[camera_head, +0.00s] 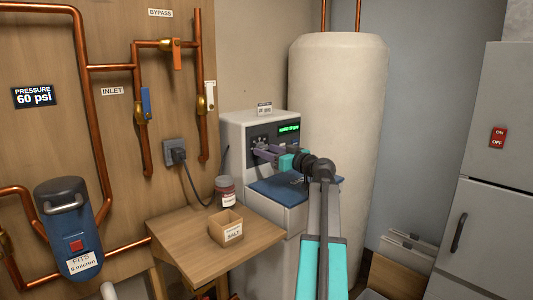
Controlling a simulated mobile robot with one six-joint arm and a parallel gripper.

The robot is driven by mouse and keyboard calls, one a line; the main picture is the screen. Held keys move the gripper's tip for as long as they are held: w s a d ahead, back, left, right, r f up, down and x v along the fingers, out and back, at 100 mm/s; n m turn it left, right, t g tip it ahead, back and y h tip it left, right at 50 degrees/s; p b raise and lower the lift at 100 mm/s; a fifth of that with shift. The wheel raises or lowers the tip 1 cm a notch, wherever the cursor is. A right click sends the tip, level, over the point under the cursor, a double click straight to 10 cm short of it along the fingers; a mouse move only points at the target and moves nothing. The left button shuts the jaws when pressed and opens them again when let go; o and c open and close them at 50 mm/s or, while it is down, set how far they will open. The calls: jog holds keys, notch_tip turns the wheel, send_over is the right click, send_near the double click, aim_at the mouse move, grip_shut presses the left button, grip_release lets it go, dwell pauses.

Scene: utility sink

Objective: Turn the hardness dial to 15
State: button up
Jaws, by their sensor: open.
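The white water softener control unit (260,124) stands in the middle of the head view, in front of the tall tank. Its dark front panel carries a small green-lit display (289,129), whose text is too small to read surely. My gripper (259,153) is at the left part of this panel, with its purple-grey fingers pointing at it. It is open. The hardness dial is not clearly visible; the fingers cover part of the panel, and I cannot tell whether they touch or surround a dial. A small label (264,109) stands on top of the unit.
A blue lid (287,190) lies below my gripper. A wooden shelf (180,245) at the left holds a small open salt box (226,229) and a jar (225,190). A black cord (193,182) hangs beside copper pipes. The tall cream tank (338,105) stands close behind.

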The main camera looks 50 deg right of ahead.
jog(key=shift+w, duration=0.1)
jog(key=c, duration=1)
jog(key=shift+a+f, duration=0.1)
jog(key=shift+a, duration=0.2)
jog(key=shift+c, duration=0.3)
jog(key=shift+d, duration=0.2)
